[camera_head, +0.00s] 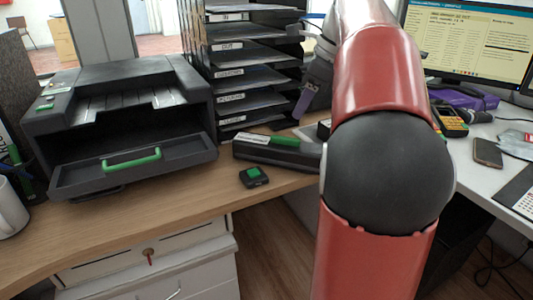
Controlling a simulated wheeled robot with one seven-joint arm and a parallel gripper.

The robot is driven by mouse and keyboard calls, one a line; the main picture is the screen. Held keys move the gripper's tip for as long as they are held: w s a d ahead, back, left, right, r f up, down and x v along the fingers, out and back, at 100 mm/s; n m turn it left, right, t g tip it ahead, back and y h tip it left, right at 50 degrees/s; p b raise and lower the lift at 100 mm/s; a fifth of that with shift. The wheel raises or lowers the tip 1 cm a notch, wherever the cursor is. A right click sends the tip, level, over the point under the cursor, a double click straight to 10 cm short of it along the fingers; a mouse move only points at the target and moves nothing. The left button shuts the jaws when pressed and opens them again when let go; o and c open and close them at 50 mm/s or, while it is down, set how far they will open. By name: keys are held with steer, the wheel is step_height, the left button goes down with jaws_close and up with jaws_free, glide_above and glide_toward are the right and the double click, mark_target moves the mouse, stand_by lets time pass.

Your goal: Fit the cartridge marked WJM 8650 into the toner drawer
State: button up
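A black printer (120,92) stands on the left of the wooden counter. Its toner drawer (95,181) is pulled out at the front, with a green handle (132,159). A long black cartridge (285,152) lies on the counter right of the printer. It has a pale label near its left end, too small to read, and its right end is hidden by my arm.
A small black device with a green top (253,176) lies in front of the cartridge. A black tray rack (245,62) stands behind. A white mug (10,210) is at the left edge. A phone (487,153) and a monitor (470,42) are at right. Counter before the drawer is clear.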

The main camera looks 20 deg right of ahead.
mark_target(285, 137)
steer(key=shift+w+f, duration=0.2)
steer(key=x, duration=0.2)
steer(key=b+x, duration=0.1)
steer(key=x, duration=0.1)
steer(key=b+x, duration=0.1)
steer(key=x, duration=0.2)
steer(key=shift+s+a+f, duration=0.15)
steer(key=shift+s+f, duration=0.05)
steer(key=shift+s, duration=0.15)
jaws_close()
stand_by(0.9)
